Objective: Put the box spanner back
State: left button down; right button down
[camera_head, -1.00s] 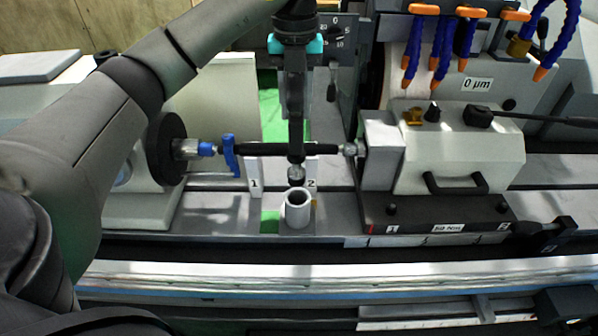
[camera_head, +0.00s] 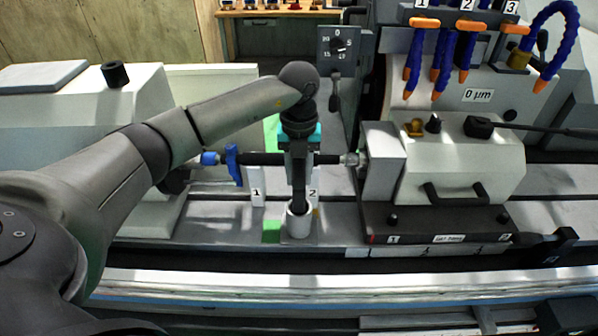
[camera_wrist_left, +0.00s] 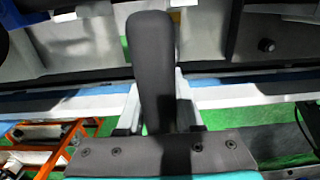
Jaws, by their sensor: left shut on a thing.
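My left gripper (camera_head: 299,190) points straight down in the head view, shut on the box spanner. Its dark fingers reach down to the mouth of a pale upright cylindrical holder (camera_head: 299,227). The spanner's silver head is not visible now; it appears to be inside the holder, hidden by its wall and the fingers. In the left wrist view a dark finger (camera_wrist_left: 153,70) covers the spanner. How deep the spanner sits cannot be told. My right gripper is not in view.
Behind my gripper a dark workpiece (camera_head: 262,159) lies level between the machine's centres, with a blue clamp (camera_head: 233,165) at its left. White supports marked 1 (camera_head: 257,186) and 2 stand close by. The tailstock (camera_head: 455,165) is at right, below orange-tipped blue hoses (camera_head: 440,55).

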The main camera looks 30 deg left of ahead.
pick_arm(q)
jog(key=c, duration=1)
grip_release()
jog(key=shift+f, duration=0.15)
jog(key=o, duration=0.4)
jog(key=shift+o, duration=0.2)
jog(key=shift+r, duration=0.25)
notch_tip(320, 180, up, 12)
jog(key=shift+b, duration=0.85)
